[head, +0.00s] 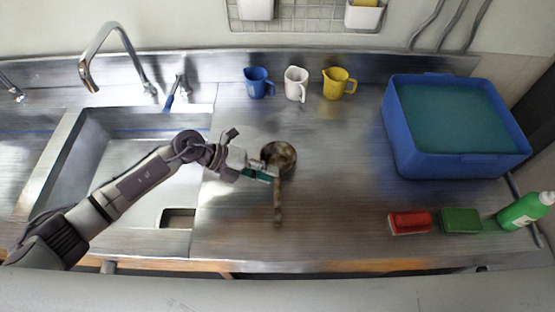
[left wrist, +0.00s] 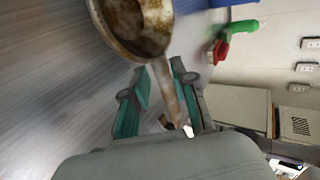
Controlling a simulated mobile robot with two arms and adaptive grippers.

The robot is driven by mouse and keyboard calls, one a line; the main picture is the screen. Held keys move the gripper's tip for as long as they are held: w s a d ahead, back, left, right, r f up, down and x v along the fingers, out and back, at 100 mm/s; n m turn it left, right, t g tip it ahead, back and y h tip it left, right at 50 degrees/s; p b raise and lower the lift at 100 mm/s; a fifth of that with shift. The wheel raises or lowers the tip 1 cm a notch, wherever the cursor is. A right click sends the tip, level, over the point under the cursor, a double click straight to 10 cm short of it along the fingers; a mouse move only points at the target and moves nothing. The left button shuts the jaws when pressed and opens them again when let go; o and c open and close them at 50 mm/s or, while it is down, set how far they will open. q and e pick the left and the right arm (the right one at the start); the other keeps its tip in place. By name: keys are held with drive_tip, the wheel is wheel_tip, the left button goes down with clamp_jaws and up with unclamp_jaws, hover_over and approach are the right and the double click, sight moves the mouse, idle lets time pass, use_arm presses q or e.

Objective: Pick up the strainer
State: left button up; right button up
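The strainer has a round, brown-stained metal bowl (head: 278,154) and a long brown handle (head: 278,205). It is on the steel counter, right of the sink, with the handle toward the front edge. My left gripper (head: 274,173) is at the handle's upper end, just below the bowl. In the left wrist view the bowl (left wrist: 138,25) is at the top. The handle (left wrist: 164,85) runs down between the two green-padded fingers of the left gripper (left wrist: 160,72), which stand apart with gaps beside it. Firm contact is not visible. My right gripper is not in view.
A blue cup (head: 258,82), white cup (head: 296,84) and yellow cup (head: 337,83) stand at the back. A blue tub (head: 456,166) is at the right. A red sponge (head: 409,223), green sponge (head: 460,221) and green bottle (head: 522,211) are at front right. The counter right of the strainer is clear.

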use_arm(q)
drive_tip(key=shift+p+x, duration=0.35)
drive_tip(key=shift+x, duration=1.55)
drive_tip(key=shift+s, duration=0.1)
clamp_jaws()
drive_tip(key=shift+r, duration=0.15)
